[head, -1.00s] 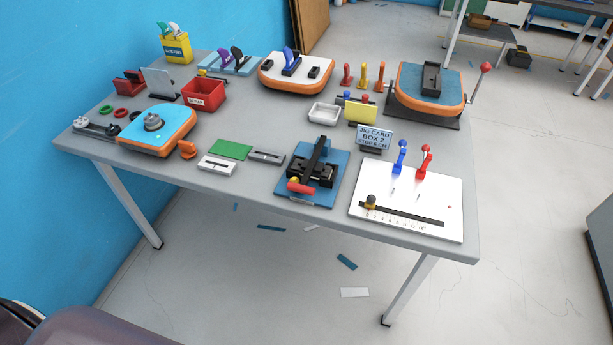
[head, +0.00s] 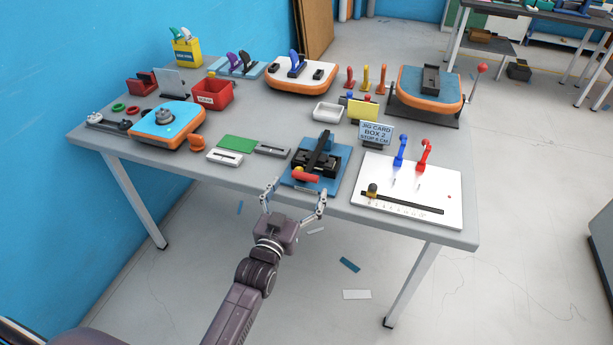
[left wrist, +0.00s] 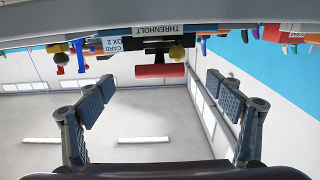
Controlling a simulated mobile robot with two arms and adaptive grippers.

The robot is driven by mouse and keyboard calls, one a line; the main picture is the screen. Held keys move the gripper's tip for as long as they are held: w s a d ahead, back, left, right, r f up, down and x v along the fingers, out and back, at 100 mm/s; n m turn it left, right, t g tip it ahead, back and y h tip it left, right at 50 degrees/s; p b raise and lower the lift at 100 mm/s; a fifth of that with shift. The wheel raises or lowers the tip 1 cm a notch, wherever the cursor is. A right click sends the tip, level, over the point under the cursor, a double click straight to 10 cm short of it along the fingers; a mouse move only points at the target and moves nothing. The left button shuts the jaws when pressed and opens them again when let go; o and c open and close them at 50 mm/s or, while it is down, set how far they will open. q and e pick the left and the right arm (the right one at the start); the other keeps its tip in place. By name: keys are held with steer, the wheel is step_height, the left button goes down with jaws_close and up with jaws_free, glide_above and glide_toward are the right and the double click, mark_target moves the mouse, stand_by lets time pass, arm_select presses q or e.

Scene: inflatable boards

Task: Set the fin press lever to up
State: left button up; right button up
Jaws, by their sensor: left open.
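A black press (head: 318,156) stands on a blue base plate (head: 335,183) at the table's front edge. Its black arm slopes over it, and a red handle bar (head: 305,174) lies low at its front. Another lever with a red ball (head: 482,68) stands tilted up beside the orange-rimmed board at the back right. My right gripper is not in view.
A white panel (head: 445,212) with a blue and a red tool is right of the press. Left are a green plate (head: 238,144), grey blocks and an orange-rimmed board (head: 160,140). A card sign (head: 376,132) stands behind. The floor ahead of the table is clear but for strips.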

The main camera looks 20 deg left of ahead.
mark_target(307, 172)
arm_select(q)
steer(key=shift+w+d, duration=0.15)
steer(key=shift+w, duration=3.05)
steer(key=shift+c, duration=0.4)
steer(key=shift+f, duration=0.15)
steer(key=c, duration=1.7)
